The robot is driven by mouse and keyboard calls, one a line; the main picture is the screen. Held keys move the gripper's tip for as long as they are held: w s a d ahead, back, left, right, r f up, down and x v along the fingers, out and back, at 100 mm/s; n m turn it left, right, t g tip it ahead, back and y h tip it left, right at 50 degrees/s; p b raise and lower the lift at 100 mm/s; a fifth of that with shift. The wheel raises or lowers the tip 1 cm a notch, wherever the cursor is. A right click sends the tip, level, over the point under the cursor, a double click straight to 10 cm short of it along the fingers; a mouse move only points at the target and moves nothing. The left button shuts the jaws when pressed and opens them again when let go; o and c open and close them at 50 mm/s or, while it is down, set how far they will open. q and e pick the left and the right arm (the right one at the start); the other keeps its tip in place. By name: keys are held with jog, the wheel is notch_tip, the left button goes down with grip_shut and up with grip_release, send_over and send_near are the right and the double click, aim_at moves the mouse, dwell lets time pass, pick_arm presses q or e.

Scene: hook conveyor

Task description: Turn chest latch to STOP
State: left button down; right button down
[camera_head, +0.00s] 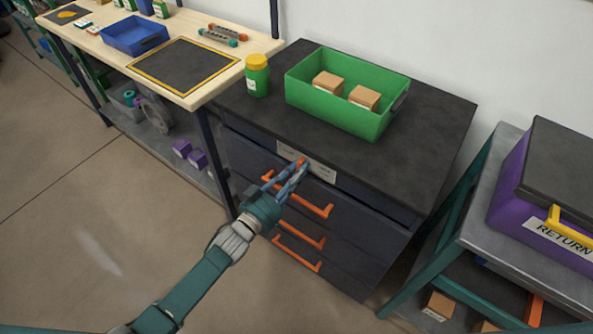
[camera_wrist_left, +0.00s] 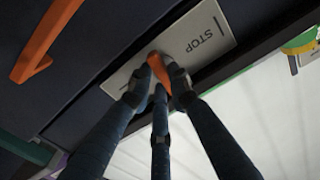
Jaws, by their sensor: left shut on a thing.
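The dark drawer chest (camera_head: 365,255) stands in the middle of the head view. A pale label plate (camera_head: 322,174) is on its upper front, with an orange latch (camera_head: 302,160) at it. In the left wrist view the word STOP is readable on the plate's right part (camera_wrist_left: 203,40); the left part is mostly covered by my fingers. The latch (camera_wrist_left: 157,66) lies across the plate's middle, not pointing along it to STOP. My left gripper (camera_head: 298,168) is shut on the latch, its fingertips (camera_wrist_left: 158,86) on either side. My right gripper is not in view.
Orange drawer handles (camera_head: 300,198) stick out below the plate. A green bin (camera_head: 335,107) with two cartons and a green jar with yellow lid (camera_head: 257,78) stand on the chest. A wooden bench (camera_head: 215,90) is at left, a purple RETURN box (camera_head: 510,190) at right.

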pick_arm(q)
jog(key=shift+n, duration=0.6)
jog(key=c, duration=1.6)
grip_release()
jog(key=v, duration=1.2)
